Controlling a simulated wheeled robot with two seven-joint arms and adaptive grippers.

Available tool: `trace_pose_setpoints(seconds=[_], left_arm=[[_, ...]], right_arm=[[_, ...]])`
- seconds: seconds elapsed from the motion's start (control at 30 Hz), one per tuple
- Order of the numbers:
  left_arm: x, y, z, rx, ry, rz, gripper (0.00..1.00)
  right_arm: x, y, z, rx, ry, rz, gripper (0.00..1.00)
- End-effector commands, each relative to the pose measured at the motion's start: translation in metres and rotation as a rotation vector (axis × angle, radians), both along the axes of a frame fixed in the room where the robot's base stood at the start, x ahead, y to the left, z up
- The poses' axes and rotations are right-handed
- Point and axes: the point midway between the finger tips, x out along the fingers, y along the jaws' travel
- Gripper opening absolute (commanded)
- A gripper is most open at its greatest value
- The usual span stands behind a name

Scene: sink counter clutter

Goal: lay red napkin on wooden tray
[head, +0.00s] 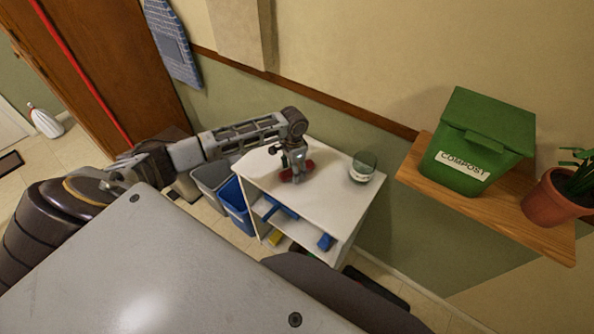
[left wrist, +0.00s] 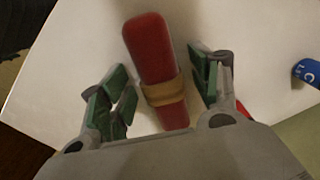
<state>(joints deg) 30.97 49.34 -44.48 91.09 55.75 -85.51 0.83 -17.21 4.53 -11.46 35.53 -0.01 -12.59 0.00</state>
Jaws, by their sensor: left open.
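A rolled red napkin (left wrist: 150,45) with a tan band (left wrist: 164,91) around it lies on the white top of a small shelf unit. In the left wrist view it lies between the two open fingers of my left gripper (left wrist: 160,92), with bare space visible on both sides of it. In the head view my left gripper (head: 294,172) is low over the white top, with red showing around its fingers. A wooden tray is not clearly seen in either view. My right gripper is not in view.
A clear glass (head: 363,167) stands on the white top (head: 328,197), right of my gripper. A blue labelled object (left wrist: 307,72) shows at the wrist view's right edge. Blue and grey bins (head: 234,205) stand left. A green compost bin (head: 478,140) and potted plant (head: 556,198) sit on a wooden shelf.

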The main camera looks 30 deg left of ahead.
Motion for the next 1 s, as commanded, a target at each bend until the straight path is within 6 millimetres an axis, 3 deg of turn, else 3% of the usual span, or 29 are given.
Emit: trace_pose_setpoints(seconds=[0.33,0.7,0.77,1.0], left_arm=[[-0.0001,0.0000,0.0002,0.000,0.000,0.000,0.61],[-0.0001,0.0000,0.0003,0.000,0.000,0.000,0.14],[0.0000,0.0000,0.0004,0.000,0.000,0.000,0.09],[0.0001,0.0000,0.0018,0.000,0.000,0.000,0.09]], right_arm=[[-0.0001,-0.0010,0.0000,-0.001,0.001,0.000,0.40],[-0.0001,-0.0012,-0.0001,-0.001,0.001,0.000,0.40],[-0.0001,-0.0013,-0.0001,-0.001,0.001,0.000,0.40],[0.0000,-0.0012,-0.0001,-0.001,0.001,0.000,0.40]])
